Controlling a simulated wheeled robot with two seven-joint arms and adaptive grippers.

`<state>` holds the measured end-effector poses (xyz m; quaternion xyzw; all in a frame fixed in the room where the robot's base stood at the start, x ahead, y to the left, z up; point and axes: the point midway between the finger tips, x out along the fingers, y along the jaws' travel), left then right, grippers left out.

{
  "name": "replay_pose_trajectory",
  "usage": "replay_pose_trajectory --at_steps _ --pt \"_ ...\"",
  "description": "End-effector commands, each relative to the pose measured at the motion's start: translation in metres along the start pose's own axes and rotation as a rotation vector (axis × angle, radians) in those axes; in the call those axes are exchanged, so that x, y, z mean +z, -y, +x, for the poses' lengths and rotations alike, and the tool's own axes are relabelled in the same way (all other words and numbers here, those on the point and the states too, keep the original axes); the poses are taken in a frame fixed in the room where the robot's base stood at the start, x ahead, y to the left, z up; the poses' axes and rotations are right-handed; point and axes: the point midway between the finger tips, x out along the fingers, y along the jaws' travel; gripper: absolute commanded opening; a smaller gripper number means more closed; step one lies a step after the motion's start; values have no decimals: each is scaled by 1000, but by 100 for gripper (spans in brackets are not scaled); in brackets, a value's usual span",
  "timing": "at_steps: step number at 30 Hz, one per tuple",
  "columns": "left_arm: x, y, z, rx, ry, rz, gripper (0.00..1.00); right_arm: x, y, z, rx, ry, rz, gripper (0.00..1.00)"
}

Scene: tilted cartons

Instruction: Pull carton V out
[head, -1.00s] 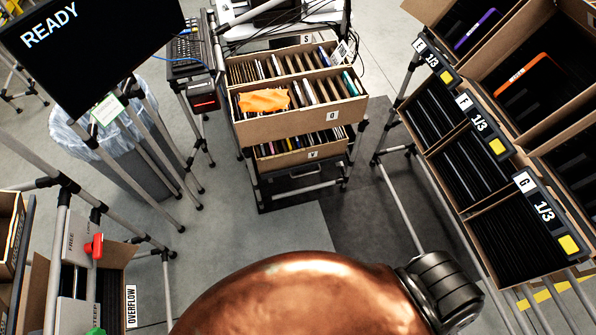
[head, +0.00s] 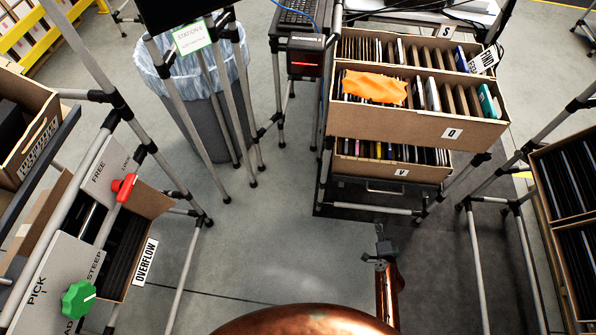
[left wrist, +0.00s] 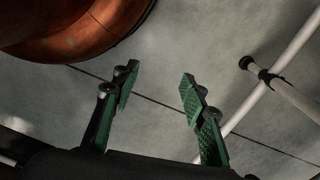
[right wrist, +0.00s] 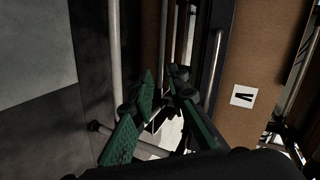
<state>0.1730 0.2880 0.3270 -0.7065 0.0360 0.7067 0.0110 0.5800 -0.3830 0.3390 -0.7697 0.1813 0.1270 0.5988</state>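Carton V (head: 375,172) is the lowest of the stacked cartons in the rack in the head view. It holds a row of thin items, and its brown front bears a white V label. In the right wrist view the V-labelled front (right wrist: 242,125) stands right of my fingers. My right gripper (head: 383,250) is in front of and below carton V, apart from it. Its fingers (right wrist: 164,82) are open and empty. My left gripper (left wrist: 158,82) is open and empty over bare floor, outside the head view.
Rack posts flank the cartons. A bin (head: 205,115) stands left, an overflow carton (head: 150,200) and control panels nearer left. A shelf (head: 570,220) stands right. Floor between is clear.

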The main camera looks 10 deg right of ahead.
Motion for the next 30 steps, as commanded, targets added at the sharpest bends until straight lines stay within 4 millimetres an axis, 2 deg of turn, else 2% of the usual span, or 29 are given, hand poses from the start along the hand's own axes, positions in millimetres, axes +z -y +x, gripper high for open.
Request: replay_pose_trajectory --at_steps 1,3,6,9,14,22,24,30 --pt "0 -1 -2 4 10 -5 40 -8 4 15 -39 -32 69 15" --pt "-2 -2 -17 7 17 -9 40 -22 26 26 -97 -68 156 15" --pt "-3 -2 -35 10 22 -12 40 -37 49 34 -159 -101 245 15" --pt "-3 -3 -46 11 25 -15 40 -46 63 37 -193 -117 291 15" --pt "-5 -4 -61 14 22 -16 40 -52 73 50 -210 -123 309 15" --pt "-8 -10 -84 28 7 -15 40 -56 79 92 -206 -121 309 15" --pt "-13 -13 -74 37 -13 -11 40 -58 80 100 -207 -122 307 15" --pt "-22 -17 -67 49 -46 -6 40 -61 83 112 -206 -123 305 15"
